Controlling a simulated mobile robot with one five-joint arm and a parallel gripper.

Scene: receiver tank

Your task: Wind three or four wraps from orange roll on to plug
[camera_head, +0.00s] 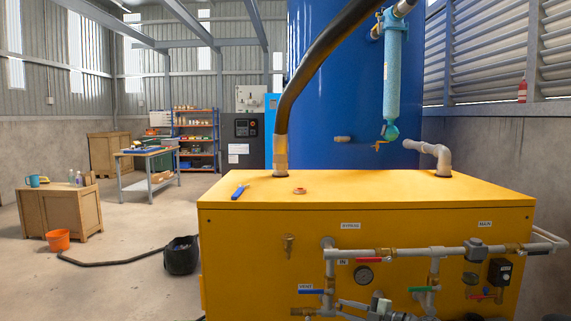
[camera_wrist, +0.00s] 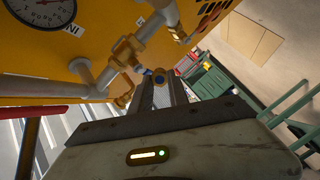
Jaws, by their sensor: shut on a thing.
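A small orange roll (camera_head: 299,191) with a pale centre lies flat on the yellow cabinet's top. In the wrist view, my gripper (camera_wrist: 165,84) is shut on a small brass piece (camera_wrist: 159,76) that looks like the plug. The piece is at the fingertips, with a bit of blue beside it. It is too small to tell its thread or whether any tape is on it. Brass fittings and grey pipe show close behind the fingertips; I cannot tell whether the piece touches them.
The yellow cabinet (camera_head: 366,210) carries a blue-handled tool (camera_head: 240,191) and a black hose (camera_head: 300,90) on top. Pipes, valves and a gauge (camera_head: 363,275) crowd its front. A brass fitting (camera_head: 288,244) sits on the front's left. An orange bucket (camera_head: 58,240) and black bucket (camera_head: 181,257) stand on the floor.

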